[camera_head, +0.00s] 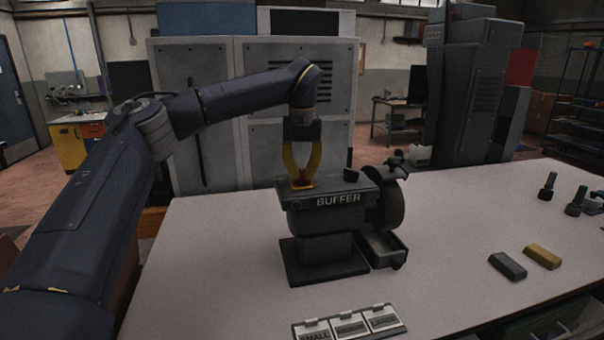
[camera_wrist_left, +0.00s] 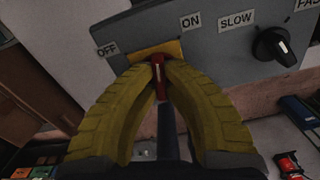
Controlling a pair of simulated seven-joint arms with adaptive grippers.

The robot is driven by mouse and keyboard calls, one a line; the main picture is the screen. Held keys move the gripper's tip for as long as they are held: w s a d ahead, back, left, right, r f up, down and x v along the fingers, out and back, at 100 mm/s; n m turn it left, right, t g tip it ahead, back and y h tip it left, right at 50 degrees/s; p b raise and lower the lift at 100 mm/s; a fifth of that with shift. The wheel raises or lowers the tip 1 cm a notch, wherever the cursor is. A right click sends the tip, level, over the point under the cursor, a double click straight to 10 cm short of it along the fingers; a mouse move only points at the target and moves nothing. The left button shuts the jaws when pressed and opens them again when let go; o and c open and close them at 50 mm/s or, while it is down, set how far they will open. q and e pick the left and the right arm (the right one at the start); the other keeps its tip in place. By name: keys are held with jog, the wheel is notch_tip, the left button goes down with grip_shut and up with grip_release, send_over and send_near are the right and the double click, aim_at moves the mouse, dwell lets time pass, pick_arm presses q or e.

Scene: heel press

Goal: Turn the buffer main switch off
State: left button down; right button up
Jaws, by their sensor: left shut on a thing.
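The buffer (camera_head: 338,199), a dark machine with a wheel on its right side, stands on the white bench. Its top panel shows in the left wrist view (camera_wrist_left: 225,45), with OFF at the left and ON to the right. The main switch, a red lever (camera_wrist_left: 157,72) on a yellow plate (camera_wrist_left: 152,52), sits between those labels. My left gripper (camera_head: 302,178) is over the panel's left part; in the left wrist view its yellow fingers (camera_wrist_left: 158,76) are shut on the red lever. The lever's exact setting is hard to tell. My right gripper is not in view.
A black knob (camera_wrist_left: 272,45) beside SLOW is on the same panel, right of the switch. Labelled plates (camera_head: 350,323) lie at the bench's front. A grey bar (camera_head: 507,266) and a yellow bar (camera_head: 542,256) lie to the right. The bench left of the buffer is clear.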

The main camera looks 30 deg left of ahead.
aim_at(302, 172)
pick_arm(q)
jog(key=shift+n, duration=1)
jog(key=c, duration=1.5)
grip_release()
jog(key=shift+o, duration=0.2)
notch_tip(302, 172, up, 12)
